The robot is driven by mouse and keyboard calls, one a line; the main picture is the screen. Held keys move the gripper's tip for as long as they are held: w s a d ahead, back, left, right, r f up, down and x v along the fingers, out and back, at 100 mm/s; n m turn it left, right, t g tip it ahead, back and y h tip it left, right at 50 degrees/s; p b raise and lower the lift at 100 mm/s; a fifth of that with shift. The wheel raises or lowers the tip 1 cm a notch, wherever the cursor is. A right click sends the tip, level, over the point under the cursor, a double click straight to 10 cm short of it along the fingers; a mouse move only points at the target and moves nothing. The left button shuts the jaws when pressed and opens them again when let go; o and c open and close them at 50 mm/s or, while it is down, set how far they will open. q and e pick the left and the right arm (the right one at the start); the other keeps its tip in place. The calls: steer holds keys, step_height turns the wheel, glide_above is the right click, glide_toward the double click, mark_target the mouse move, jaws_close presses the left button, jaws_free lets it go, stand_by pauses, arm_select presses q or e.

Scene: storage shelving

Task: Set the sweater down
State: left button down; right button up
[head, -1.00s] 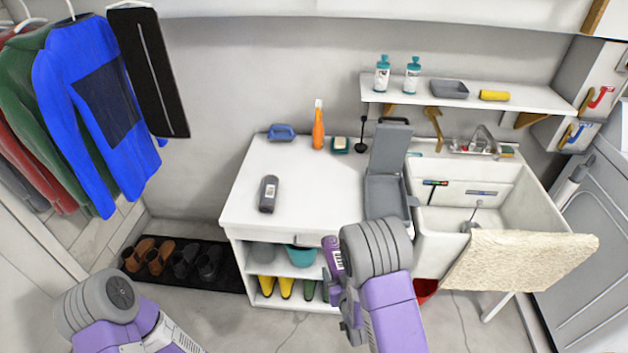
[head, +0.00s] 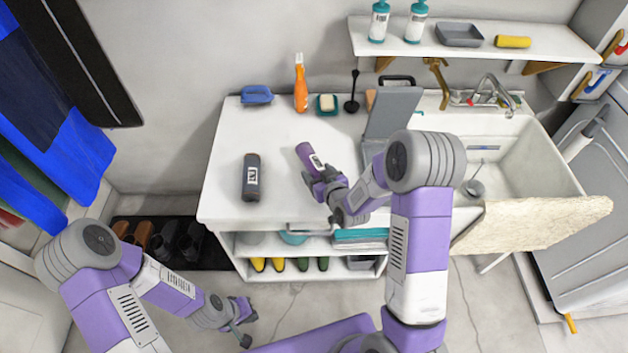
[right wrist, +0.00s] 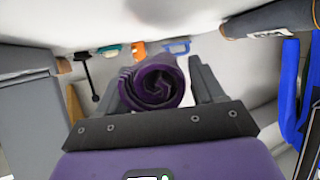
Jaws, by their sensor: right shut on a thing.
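The sweater (head: 309,156) is a purple roll with a white label. My right gripper (head: 317,174) is shut on it, over the middle of the white countertop (head: 285,200). In the right wrist view the spiral end of the roll (right wrist: 153,86) shows between the two fingers, close to the white surface. I cannot tell whether it touches the countertop. My left gripper (head: 246,323) is low in front of the cabinet, open and empty, away from the sweater.
A grey roll with a label (head: 251,178) lies on the countertop to the left. A grey open case (head: 392,112) and the sink (head: 520,165) are to the right.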

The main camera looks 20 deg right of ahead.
step_height(320, 180, down, 4)
steer(key=shift+w+f+b, duration=0.1)
steer(key=shift+f+b, duration=0.1)
steer(key=shift+b, duration=0.4)
steer(key=shift+r, duration=0.1)
steer(key=o, duration=1.4)
